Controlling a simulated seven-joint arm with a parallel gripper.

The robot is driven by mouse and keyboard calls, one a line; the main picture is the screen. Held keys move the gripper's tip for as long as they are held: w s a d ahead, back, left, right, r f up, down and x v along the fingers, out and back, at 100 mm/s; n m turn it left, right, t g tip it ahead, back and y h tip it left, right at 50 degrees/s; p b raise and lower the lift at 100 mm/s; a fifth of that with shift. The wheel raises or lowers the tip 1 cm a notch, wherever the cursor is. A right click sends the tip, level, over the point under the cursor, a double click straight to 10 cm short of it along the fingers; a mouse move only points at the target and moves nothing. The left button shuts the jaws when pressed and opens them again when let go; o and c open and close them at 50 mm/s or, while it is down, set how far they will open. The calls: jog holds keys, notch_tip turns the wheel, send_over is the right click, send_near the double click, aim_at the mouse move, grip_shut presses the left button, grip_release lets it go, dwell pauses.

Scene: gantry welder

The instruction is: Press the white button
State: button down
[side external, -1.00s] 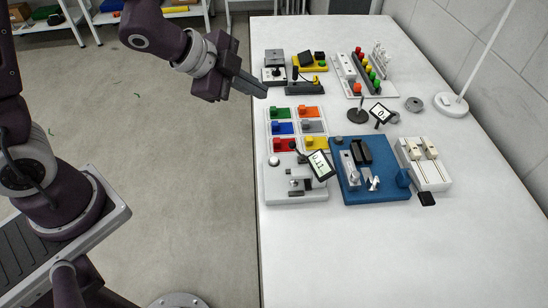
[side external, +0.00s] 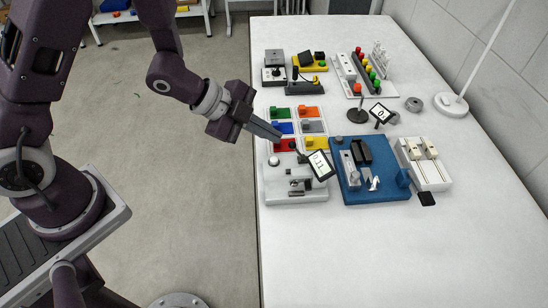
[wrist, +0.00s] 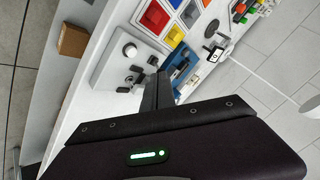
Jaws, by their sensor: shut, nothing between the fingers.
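The white button (side external: 274,161) is a small round white cap at the upper left corner of a light grey panel (side external: 290,198) near the table's left edge. In the wrist view the white button (wrist: 130,50) shows left of my fingers, uncovered. My gripper (side external: 278,137) is shut and empty. In the side view its tips point right and down, over the coloured block panel just beyond the white button, apart from the button. The fingers (wrist: 158,78) also show in the wrist view.
Coloured blocks, including a red one (side external: 285,145) and a yellow one (side external: 315,143), sit beside the fingertips. A small tilted display (side external: 320,165) stands right of the button. A blue panel (side external: 375,195) lies further right. The front of the table (side external: 390,260) is clear.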

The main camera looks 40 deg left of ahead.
send_over(270, 163)
jog(key=shift+a+f, duration=0.1)
jog(key=shift+f, duration=2.1)
jog(key=shift+f, duration=0.15)
jog(key=shift+f, duration=0.25)
jog(key=shift+f, duration=0.45)
dwell(0.6)
dwell(0.4)
jog(key=shift+r, duration=0.85)
notch_tip(270, 163, up, 5)
jog(key=shift+r, duration=0.1)
